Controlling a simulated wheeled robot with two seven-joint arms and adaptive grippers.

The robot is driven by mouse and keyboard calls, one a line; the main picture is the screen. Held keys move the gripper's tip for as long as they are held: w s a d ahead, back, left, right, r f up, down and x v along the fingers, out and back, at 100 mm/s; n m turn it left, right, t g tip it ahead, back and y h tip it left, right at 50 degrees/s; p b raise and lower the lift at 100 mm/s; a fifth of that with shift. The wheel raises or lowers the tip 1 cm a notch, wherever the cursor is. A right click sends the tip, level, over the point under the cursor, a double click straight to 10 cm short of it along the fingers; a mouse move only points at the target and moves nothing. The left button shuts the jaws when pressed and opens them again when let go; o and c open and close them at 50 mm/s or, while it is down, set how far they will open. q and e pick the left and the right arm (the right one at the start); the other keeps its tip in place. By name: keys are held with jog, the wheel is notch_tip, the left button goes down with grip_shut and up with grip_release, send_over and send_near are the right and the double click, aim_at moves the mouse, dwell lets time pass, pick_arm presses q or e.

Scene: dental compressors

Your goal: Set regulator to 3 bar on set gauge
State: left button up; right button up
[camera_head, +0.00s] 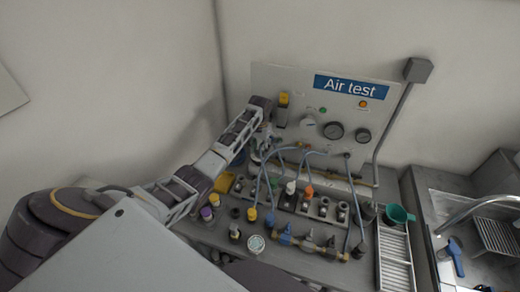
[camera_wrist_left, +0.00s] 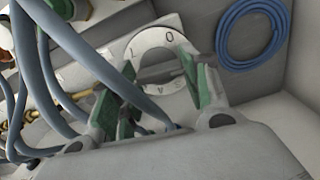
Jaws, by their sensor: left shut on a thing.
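My left arm reaches in from the left, and its gripper (camera_head: 262,150) is at the left end of the test panel. Two round gauges, a larger one (camera_head: 333,131) and a smaller one (camera_head: 362,135), sit on the panel to the right. Their needles are too small to read, and I cannot tell which is the set gauge. My right gripper is out of view.
Blue-grey hoses (camera_head: 310,152) arch close to my left gripper and cross the left wrist view. Several valves and fittings crowd the bench below. A green cup (camera_head: 398,214) stands right of them, above a ribbed tray (camera_head: 394,262). A blue coiled hose (camera_wrist_left: 252,34) hangs nearby.

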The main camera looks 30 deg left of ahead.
aim_at(260, 151)
pick_arm(q)
jog(key=m, duration=0.6)
jog(key=shift+r+m, duration=0.1)
jog(key=shift+m, duration=0.2)
jog(key=m, duration=0.6)
jog(key=shift+d, duration=0.1)
dwell(0.3)
jog(key=o, duration=1)
jog(key=shift+r, duration=5.95)
